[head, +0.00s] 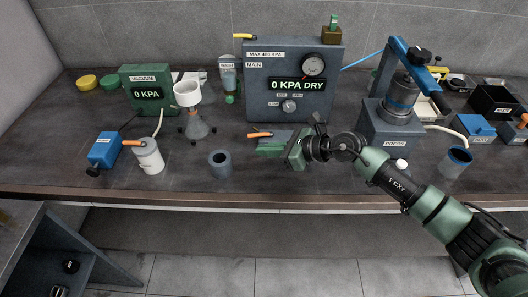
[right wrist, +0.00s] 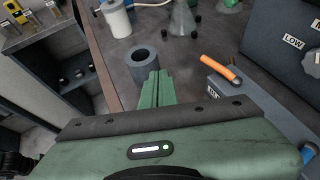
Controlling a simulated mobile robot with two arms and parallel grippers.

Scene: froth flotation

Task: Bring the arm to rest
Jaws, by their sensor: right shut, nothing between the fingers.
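My right gripper (head: 262,149) reaches in from the right in the head view, over the front middle of the bench (head: 330,196). Its green fingers point left and are shut with nothing between them. In the right wrist view the two fingers (right wrist: 156,90) lie side by side, pointing toward a dark grey cylinder (right wrist: 143,66). That hollow cylinder (head: 220,164) stands upright on the bench, left of the fingertips and apart from them in the head view. My left gripper is not in view.
The press (head: 390,125) stands right, near my forearm. A flask with a white funnel (head: 187,95), a white canister (head: 149,157) and a vacuum box (head: 146,88) stand left.

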